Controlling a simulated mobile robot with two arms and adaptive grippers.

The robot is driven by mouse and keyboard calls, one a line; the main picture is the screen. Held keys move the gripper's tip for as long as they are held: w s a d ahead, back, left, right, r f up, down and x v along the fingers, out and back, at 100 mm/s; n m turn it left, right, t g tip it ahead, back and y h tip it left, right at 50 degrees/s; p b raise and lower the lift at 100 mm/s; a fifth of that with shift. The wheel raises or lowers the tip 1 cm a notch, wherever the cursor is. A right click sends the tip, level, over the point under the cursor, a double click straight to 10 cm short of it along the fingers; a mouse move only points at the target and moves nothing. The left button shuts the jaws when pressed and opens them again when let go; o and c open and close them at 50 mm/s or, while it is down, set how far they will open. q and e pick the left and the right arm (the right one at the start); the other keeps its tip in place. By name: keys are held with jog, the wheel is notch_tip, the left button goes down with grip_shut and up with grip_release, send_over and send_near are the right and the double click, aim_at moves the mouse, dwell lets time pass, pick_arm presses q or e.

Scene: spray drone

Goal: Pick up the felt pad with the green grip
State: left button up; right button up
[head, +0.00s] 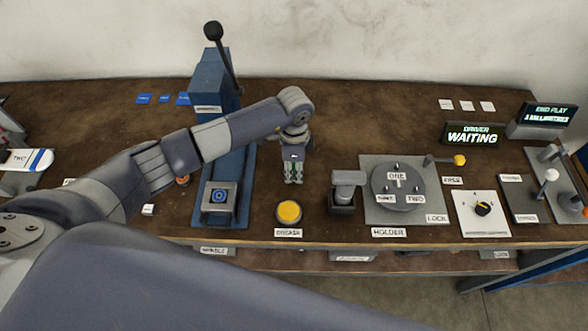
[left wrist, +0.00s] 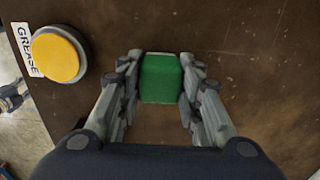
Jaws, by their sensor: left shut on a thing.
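The felt pad's green grip (left wrist: 161,79) is a green block in the left wrist view, between the two fingers of my left gripper (left wrist: 160,92). The fingers are shut on its sides. A thin pale strip shows at its far edge; the rest of the pad is hidden. In the head view my left gripper (head: 293,179) points down over the wooden bench, behind the yellow grease button. The pad is mostly hidden there by the fingers. I cannot tell whether the pad touches the bench. My right gripper is not in view.
The yellow button (head: 289,211) labelled grease is close in front of the gripper. A blue lever press (head: 215,85) stands to the left. A grey holder (head: 345,190) and a round dial plate (head: 398,186) are to the right. The bench behind the gripper is clear.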

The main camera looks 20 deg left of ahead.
aim_at(294, 166)
pick_arm(q)
jog(key=shift+r, duration=0.15)
jog(key=shift+r+b, duration=0.3)
notch_tip(294, 166, up, 2)
jog(key=shift+w+r+b, duration=0.1)
jog(key=shift+r+b, duration=0.05)
jog(key=shift+b, duration=0.65)
jog(key=s+d+b, duration=0.1)
jog(key=s, duration=0.3)
jog(key=s+d+r+b, duration=0.1)
jog(key=s+d, duration=0.1)
jog(key=s, duration=0.3)
jog(key=s+d+b, duration=0.1)
jog(key=s, duration=0.4)
jog(key=shift+d+r, duration=0.3)
jog(key=shift+s+d+r, duration=0.15)
jog(key=shift+s+d, duration=0.05)
jog(key=shift+s, duration=0.55)
